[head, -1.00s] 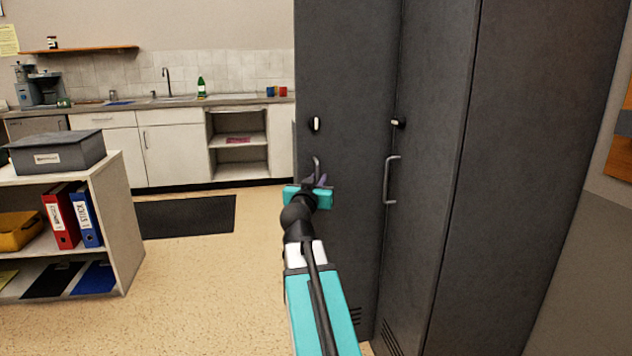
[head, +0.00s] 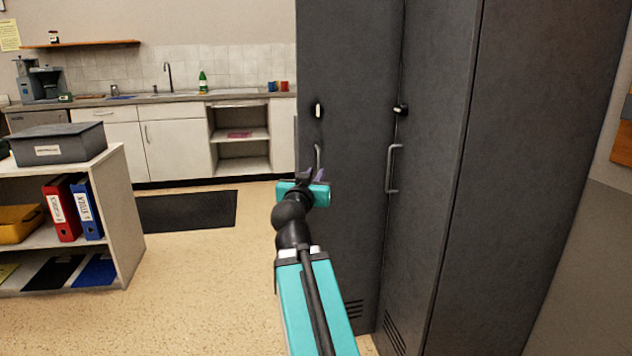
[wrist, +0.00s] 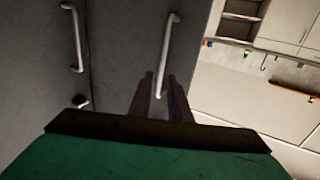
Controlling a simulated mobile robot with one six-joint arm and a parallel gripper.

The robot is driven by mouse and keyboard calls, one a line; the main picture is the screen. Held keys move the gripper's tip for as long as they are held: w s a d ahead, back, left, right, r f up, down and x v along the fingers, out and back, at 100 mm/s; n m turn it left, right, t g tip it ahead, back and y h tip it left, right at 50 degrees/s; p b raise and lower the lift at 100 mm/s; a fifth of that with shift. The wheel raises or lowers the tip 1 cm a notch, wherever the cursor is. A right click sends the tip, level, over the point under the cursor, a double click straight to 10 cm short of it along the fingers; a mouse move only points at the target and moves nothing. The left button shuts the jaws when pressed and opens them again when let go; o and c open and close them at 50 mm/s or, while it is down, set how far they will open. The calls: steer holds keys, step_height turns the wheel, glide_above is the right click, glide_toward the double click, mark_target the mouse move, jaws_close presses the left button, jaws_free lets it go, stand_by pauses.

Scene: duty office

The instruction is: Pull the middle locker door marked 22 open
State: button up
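Dark grey lockers stand at the right in the head view. The left visible door (head: 350,70) has an upright metal bar handle (head: 318,156) and a small latch above it. The door to its right has a similar handle (head: 391,168). I cannot read a number on either door. My gripper (head: 313,175) is at the lower end of the left handle. In the wrist view, the two dark fingers (wrist: 161,76) stand apart, with one end of the bar handle (wrist: 169,45) between them. I cannot tell whether they touch it.
A low shelf (head: 125,215) with binders and a grey box (head: 58,144) stands at the left. A kitchen counter (head: 190,98) with a sink runs along the back wall. A dark mat (head: 187,211) lies before it. The floor between shelf and lockers is clear.

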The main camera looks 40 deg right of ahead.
steer(key=shift+s+a+f+b, duration=0.15)
steer(key=shift+s+a+b, duration=0.3)
steer(key=shift+b, duration=1)
steer(key=shift+s+a+b, duration=0.15)
steer(key=shift+a+b, duration=0.2)
steer(key=shift+b, duration=0.55)
steer(key=b+v, duration=0.5)
steer(key=b, duration=0.1)
steer(key=shift+s+a+b, duration=0.15)
steer(key=shift+b, duration=0.2)
steer(key=shift+r, duration=0.2)
